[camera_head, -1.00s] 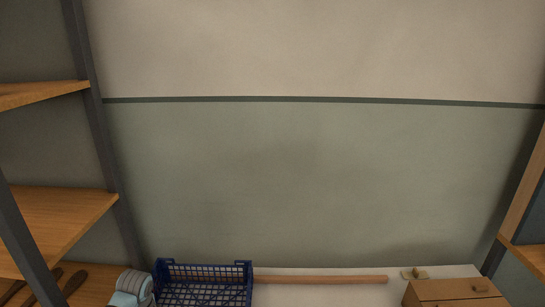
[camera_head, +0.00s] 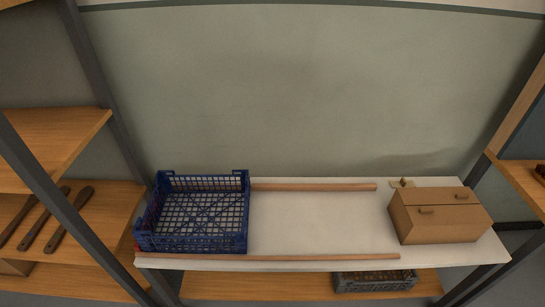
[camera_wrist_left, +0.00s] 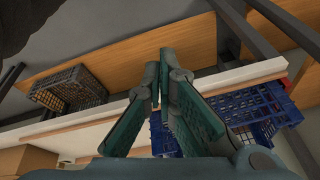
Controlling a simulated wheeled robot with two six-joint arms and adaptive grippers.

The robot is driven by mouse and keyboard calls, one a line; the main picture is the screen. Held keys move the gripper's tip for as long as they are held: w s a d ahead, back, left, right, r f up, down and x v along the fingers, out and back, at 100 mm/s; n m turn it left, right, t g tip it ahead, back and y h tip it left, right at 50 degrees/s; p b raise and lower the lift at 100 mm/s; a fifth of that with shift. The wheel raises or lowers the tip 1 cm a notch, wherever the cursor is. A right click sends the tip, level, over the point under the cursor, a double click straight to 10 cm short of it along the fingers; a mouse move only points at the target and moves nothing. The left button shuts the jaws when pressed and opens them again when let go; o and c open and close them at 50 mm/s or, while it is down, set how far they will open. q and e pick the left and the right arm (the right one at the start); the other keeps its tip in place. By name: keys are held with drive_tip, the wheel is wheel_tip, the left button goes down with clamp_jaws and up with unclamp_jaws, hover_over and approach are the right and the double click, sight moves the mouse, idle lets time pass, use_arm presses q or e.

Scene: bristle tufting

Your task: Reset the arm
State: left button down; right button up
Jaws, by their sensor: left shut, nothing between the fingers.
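My left gripper (camera_wrist_left: 160,72) shows in the left wrist view with its two green fingers together and nothing between them. It is out of the head view. It hangs clear of things, with the workbench and the shelf below it visible beyond the fingers. A blue mesh crate (camera_head: 200,245) stands empty on the left of the white workbench (camera_head: 320,225); it also shows in the left wrist view (camera_wrist_left: 245,108), partly hidden behind the fingers. My right gripper is in neither view.
Wooden strips run along the bench's back (camera_head: 315,187) and front (camera_head: 320,256) edges. A dark crate (camera_head: 375,281) sits on the lower shelf. Dark-handled tools (camera_head: 68,220) lie on the left shelf. The bench's middle is clear.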

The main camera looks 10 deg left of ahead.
use_arm(q)
drive_tip(key=s+a+f+g+b, duration=0.1)
drive_tip(key=s+f, duration=0.1)
drive_tip(key=f, duration=0.8)
drive_tip(key=s+a+f+b, duration=0.1)
drive_tip(key=f, duration=0.9)
drive_tip(key=s+f+g+b, duration=0.1)
drive_tip(key=s+f+b, duration=0.1)
drive_tip(key=s+f, duration=1)
drive_tip(key=shift+s+a, duration=0.15)
drive_tip(key=shift+s, duration=0.5)
